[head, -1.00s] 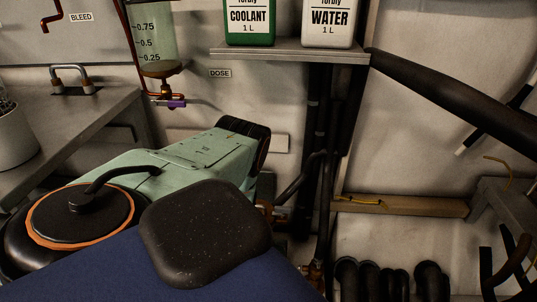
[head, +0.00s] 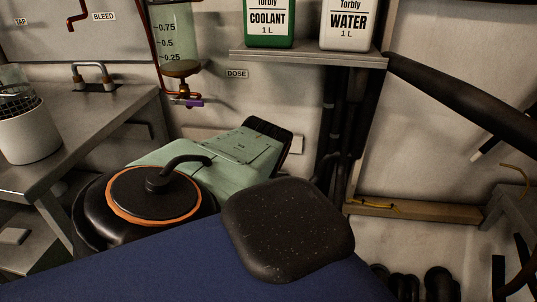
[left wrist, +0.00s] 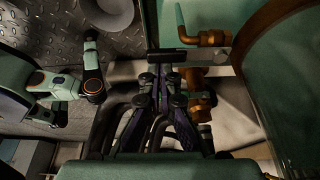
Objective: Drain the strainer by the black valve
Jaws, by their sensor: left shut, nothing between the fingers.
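In the left wrist view a black-sleeved lever (left wrist: 172,59) with a grey shank lies crosswise beside brass pipework (left wrist: 205,38); it looks like the black valve's handle. My left gripper (left wrist: 165,76) is shut and empty, its fingertips just below the lever in the picture. I cannot tell whether they touch it. More brass fittings (left wrist: 200,105), perhaps of the strainer, show to the right of the fingers and are partly hidden by them. The head view shows neither gripper, and I cannot make out the valve there.
A large green rounded body (left wrist: 300,75) with a copper-coloured rim fills the wrist view's right side. In the head view, a shelf (head: 310,58) holds a coolant bottle (head: 269,20) and a water bottle (head: 346,25). A bench (head: 85,110) with a white container (head: 28,135) is at left.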

